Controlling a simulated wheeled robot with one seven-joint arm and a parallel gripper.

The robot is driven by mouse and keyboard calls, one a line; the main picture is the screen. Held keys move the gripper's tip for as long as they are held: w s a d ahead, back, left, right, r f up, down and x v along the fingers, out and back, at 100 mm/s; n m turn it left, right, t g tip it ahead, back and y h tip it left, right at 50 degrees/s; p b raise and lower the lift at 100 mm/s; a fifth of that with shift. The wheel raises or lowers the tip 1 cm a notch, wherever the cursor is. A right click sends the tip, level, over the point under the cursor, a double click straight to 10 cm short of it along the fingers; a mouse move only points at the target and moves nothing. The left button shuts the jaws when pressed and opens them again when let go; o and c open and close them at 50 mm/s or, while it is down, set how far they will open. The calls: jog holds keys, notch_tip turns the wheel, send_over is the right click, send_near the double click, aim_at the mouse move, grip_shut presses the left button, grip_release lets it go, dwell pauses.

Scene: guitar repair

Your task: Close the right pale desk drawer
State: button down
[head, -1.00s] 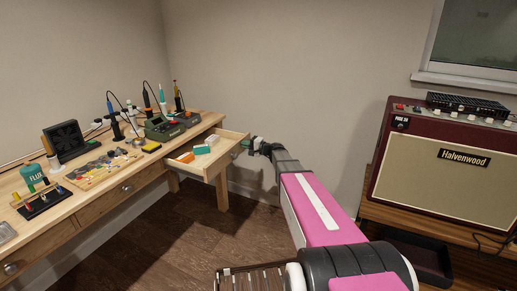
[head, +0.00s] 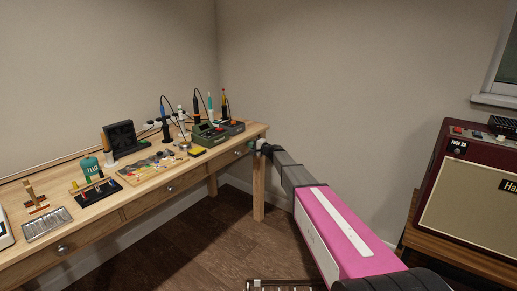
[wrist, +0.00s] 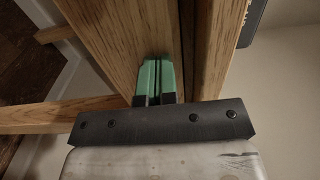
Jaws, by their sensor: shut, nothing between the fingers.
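The right pale desk drawer (head: 222,160) is at the far right end of the wooden desk. In the head view its front looks flush or nearly flush with the desk, and its inside is hidden. In the wrist view a wooden face (wrist: 120,40), seemingly the drawer front, fills the upper middle, with a narrow dark gap beside it. My gripper (head: 257,146) is at the right end of this drawer front. Its green fingers (wrist: 155,82) are shut and empty, against or very close to the wood; I cannot tell if they touch.
The desk top (head: 100,215) holds a soldering station (head: 208,133), a green flux bottle (head: 90,170), a black fan box (head: 120,138) and several tools. Other drawers run along the desk's front. A maroon amplifier (head: 470,185) stands at the right. Floor (head: 190,250) before the desk is clear.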

jog(key=shift+x, duration=1)
jog(key=shift+w, duration=0.15)
jog(key=v, duration=1.4)
jog(key=s+d+f+n+g+h, duration=0.1)
jog(key=s+f+n+g+h, duration=0.15)
jog(key=s, duration=0.65)
jog(key=s+d+f+n+g+h, duration=0.15)
jog(key=s+f, duration=0.25)
jog(key=s, duration=0.5)
jog(key=s+d+f+n+g+h, duration=0.1)
jog(key=s+d+f+g+h, duration=0.2)
jog(key=s, duration=0.6)
jog(key=s+d+f+n+g+h, duration=0.1)
jog(key=s+d+h, duration=0.2)
jog(key=s, duration=0.6)
jog(key=s+d+f+n+g+h, duration=0.1)
jog(key=s+d+f+g+h, duration=0.1)
jog(key=s+d+h, duration=0.2)
jog(key=s+d, duration=0.3)
jog(key=s, duration=0.2)
jog(key=shift+s+g+h, duration=0.25)
jog(key=shift+g+h, duration=0.05)
jog(key=shift+f, duration=0.15)
